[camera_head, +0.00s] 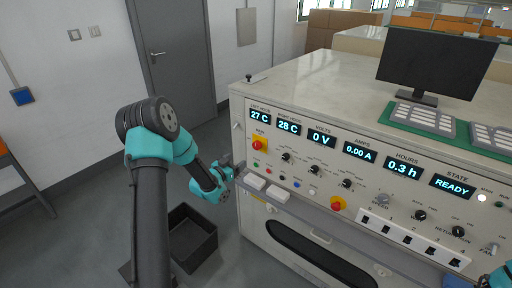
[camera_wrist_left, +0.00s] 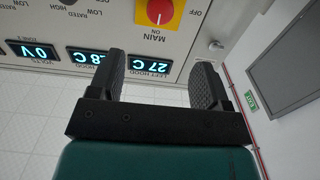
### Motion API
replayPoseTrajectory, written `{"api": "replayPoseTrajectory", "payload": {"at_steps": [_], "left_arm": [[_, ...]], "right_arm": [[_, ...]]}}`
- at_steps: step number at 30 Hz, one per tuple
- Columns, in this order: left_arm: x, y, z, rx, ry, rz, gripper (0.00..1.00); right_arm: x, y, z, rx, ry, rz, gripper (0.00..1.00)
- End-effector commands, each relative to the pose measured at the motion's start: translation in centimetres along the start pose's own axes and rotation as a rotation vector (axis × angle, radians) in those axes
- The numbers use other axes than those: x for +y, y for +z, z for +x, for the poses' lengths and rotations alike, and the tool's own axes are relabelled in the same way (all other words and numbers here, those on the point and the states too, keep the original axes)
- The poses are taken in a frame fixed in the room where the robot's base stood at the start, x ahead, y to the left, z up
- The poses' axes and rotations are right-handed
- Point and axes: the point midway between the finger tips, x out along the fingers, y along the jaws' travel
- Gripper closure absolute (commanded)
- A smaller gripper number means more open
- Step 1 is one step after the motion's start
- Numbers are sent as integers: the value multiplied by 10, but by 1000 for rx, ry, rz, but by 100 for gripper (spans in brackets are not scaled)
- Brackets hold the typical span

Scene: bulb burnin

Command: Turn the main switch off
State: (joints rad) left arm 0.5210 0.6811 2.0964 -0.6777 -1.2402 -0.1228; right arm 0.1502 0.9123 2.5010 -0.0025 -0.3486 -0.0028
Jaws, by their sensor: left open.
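The main switch (camera_head: 260,144) is a red rotary knob on a yellow plate at the upper left of the console's front panel. In the left wrist view, which sees the panel upside down, the knob (camera_wrist_left: 159,11) is at the top edge, with the MAIN, ON and OFF labels around it. My left gripper (camera_head: 235,169) is at the panel's left edge, below and left of the knob. My right gripper is out of view.
Displays read 0 V (camera_head: 321,138) and READY (camera_head: 452,187). A dark open bin (camera_head: 190,240) is on the floor. A monitor (camera_head: 437,62) stands on top.

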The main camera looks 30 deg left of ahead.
Motion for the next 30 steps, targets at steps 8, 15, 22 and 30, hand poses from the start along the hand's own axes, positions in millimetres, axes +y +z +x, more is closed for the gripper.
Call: {"api": "replayPoseTrajectory", "payload": {"at_steps": [8, 15, 22, 30], "left_arm": [[0, 1, 48, 0, 1, 1, 29], [1, 0, 89, 1, 1, 1, 29], [1, 1, 126, 0, 1, 0, 29], [0, 1, 145, -1, 0, -1, 29]], "right_arm": [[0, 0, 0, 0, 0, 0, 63], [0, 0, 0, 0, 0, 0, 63], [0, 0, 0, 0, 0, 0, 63], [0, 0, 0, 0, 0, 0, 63]]}}
